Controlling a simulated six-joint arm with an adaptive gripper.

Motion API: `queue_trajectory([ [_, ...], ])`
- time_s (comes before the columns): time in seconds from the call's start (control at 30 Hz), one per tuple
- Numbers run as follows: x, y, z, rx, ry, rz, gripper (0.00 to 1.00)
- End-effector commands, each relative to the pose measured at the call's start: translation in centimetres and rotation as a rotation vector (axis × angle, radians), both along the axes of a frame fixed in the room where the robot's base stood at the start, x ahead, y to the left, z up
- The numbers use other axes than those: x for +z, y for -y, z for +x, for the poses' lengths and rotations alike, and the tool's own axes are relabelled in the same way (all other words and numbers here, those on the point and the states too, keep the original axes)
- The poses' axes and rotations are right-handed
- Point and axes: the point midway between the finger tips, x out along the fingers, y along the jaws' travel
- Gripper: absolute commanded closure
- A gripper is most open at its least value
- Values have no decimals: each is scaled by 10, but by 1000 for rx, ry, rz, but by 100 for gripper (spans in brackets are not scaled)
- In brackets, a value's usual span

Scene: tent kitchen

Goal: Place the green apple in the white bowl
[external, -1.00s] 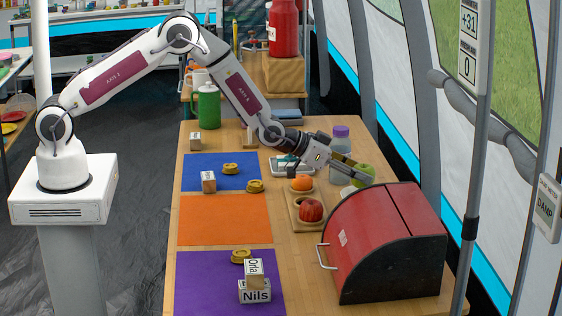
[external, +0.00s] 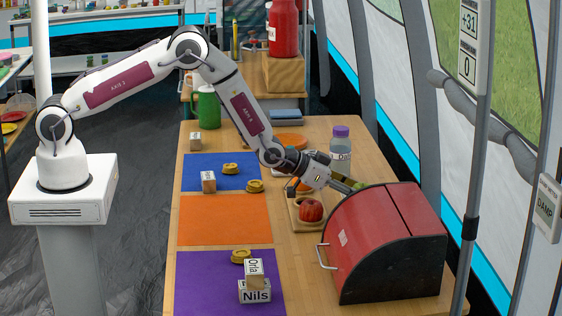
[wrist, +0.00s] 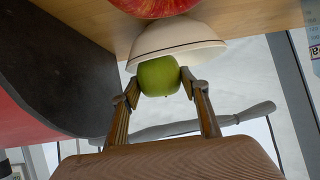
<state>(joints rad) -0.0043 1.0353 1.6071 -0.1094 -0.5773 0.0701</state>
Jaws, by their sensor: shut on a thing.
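My gripper (wrist: 160,85) is shut on the green apple (wrist: 158,76), with one finger on each side of it. In the wrist view, the white bowl (wrist: 178,36) is right behind the apple and overlaps it in the picture; I cannot tell whether the apple is inside its rim or touching it. In the external view, my gripper (external: 350,184) reaches low behind the red bread box. The apple is almost wholly hidden there, and the bowl cannot be made out.
The red bread box (external: 377,225) stands close in front of my gripper. A wooden tray with a red apple (external: 311,210) and a partly hidden orange (external: 305,187) lies to the left. A purple-capped bottle (external: 340,150) stands just behind. Colored mats (external: 225,220) cover the table's left side.

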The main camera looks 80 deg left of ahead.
Motion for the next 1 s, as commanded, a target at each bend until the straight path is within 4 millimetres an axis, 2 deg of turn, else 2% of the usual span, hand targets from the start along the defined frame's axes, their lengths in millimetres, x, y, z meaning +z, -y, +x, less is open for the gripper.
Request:
queue_trajectory([
  [0.2,-16,0,0,0,0,0,79],
  [1.0,-26,0,0,0,0,0,79],
])
